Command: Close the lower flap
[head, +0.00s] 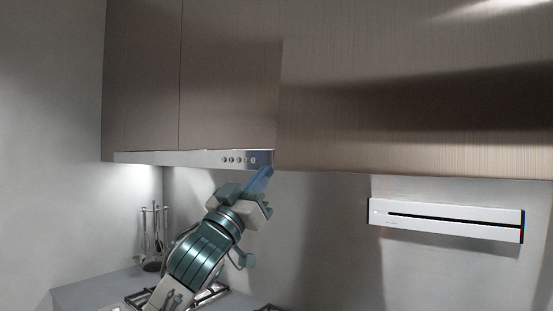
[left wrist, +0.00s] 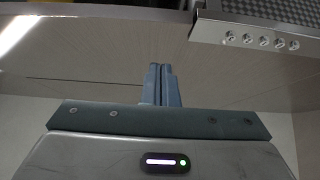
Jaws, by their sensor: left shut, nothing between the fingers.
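The flap (head: 420,125) is the wide wood-grain panel at the upper right of the head view. Its left edge slants and its lower edge hangs a little below the hood strip, so it seems to stand slightly out from the cabinet. My left gripper (head: 263,178) is shut and empty, just below the flap's lower left corner. I cannot tell whether it touches. My right gripper is not in view.
A hood strip with buttons (head: 238,159) lies left of the flap; it also shows in the left wrist view (left wrist: 262,39). A white wall unit (head: 445,219) hangs below the flap. A utensil rack (head: 154,240) and hob grates (head: 205,296) are on the counter.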

